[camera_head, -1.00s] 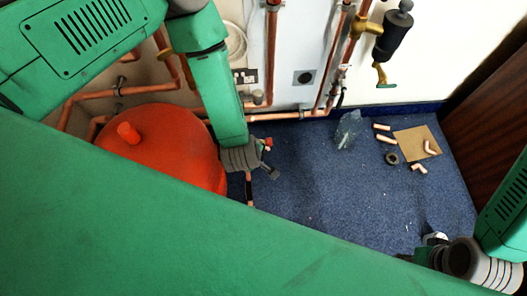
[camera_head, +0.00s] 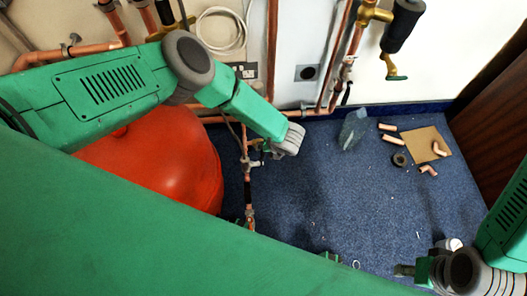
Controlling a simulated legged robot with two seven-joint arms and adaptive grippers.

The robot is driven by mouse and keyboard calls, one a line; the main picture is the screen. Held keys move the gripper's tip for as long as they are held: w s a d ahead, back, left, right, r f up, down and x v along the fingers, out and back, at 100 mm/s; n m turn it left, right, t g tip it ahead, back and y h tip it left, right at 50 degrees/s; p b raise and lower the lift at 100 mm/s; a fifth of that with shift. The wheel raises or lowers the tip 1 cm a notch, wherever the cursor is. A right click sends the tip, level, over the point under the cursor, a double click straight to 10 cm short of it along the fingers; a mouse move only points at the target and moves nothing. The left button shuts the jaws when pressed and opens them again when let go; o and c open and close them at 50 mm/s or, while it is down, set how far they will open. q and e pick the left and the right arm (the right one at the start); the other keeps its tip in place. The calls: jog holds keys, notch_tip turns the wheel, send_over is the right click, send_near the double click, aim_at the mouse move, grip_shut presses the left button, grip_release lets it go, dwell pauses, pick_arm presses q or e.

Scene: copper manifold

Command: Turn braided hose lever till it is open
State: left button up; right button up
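A vertical copper pipe with fittings (camera_head: 249,180) stands between the red vessel and my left wrist. The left fingers are hidden behind the wrist. My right gripper (camera_head: 405,270) is low at the right, over the carpet and far from the pipe; its opening is unclear.
The red vessel (camera_head: 170,160) stands at left. Copper pipes (camera_head: 272,50) run along the wall. Copper elbows and a brown board (camera_head: 415,142) lie on the blue carpet (camera_head: 340,195). The middle floor is mostly clear.

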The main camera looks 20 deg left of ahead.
pick_arm(q)
jog(key=b+x, duration=0.1)
jog(key=x, duration=0.1)
jog(key=b+x, duration=0.1)
jog(key=x, duration=0.1)
jog(key=shift+w+f, duration=0.1)
jog(key=shift+f, duration=0.35)
jog(key=shift+w+a+f, duration=0.1)
jog(key=shift+f, duration=0.25)
jog(key=shift+w+a+f+b, duration=0.1)
jog(key=shift+a+f+b, duration=0.1)
jog(key=shift+a+b, duration=0.15)
jog(key=shift+d, duration=0.1)
jog(key=shift+c, duration=0.5)
jog(key=shift+d, duration=0.1)
grip_shut()
